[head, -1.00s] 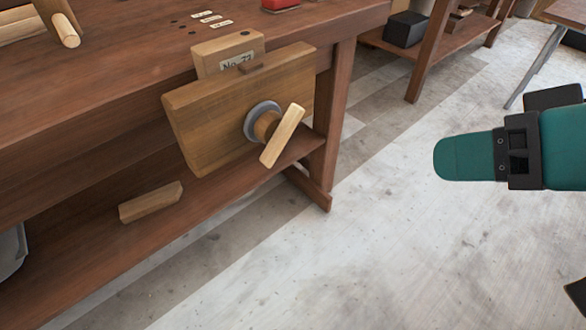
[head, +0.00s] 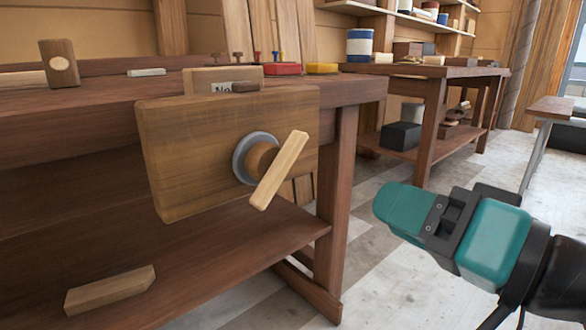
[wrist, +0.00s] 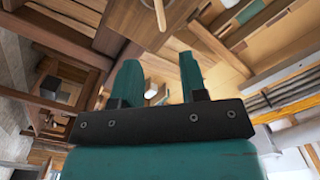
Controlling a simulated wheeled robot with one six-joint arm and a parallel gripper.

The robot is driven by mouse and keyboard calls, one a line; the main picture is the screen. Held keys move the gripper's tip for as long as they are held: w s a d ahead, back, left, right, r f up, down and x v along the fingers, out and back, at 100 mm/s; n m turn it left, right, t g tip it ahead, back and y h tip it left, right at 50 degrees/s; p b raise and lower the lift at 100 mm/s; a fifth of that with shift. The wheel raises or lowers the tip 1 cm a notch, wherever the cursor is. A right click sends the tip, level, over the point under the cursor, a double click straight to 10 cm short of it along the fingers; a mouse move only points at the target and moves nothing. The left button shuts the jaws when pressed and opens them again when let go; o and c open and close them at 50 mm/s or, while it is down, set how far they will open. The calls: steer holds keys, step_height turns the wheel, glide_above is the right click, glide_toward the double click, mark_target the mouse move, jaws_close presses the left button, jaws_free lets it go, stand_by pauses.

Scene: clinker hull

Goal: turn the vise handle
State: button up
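The vise handle (head: 279,170) is a pale wooden bar on a round hub with a grey collar, on the front of the broad wooden vise jaw (head: 190,150). The bar slants, upper end to the right. My gripper (head: 392,206), teal and black, is to the right of the handle and lower in the head view, clear of it. In the wrist view its two teal fingers (wrist: 161,75) stand apart with nothing gripped between them. A pale bar that looks like the handle (wrist: 160,14) shows at the top edge there, beyond the fingertips.
The vise is on a brown workbench (head: 60,120) with a leg (head: 337,190) right behind the handle. A wood block (head: 110,290) lies on its lower shelf. Red (head: 283,69) and yellow (head: 322,68) items sit on top. Open floor lies right of the bench.

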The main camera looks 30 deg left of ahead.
mark_target(290, 165)
steer(key=p+x, duration=1)
steer(key=p, duration=0.1)
steer(key=p+x, duration=0.5)
steer(key=shift+r, duration=0.35)
steer(key=shift+w+a+f+p, duration=0.15)
steer(key=shift+w+a+p, duration=0.05)
steer(key=shift+a+p, duration=0.25)
steer(key=shift+w+a+f+p, duration=0.15)
steer(key=shift+a+p, duration=0.15)
steer(key=shift+p, duration=0.25)
jaws_close()
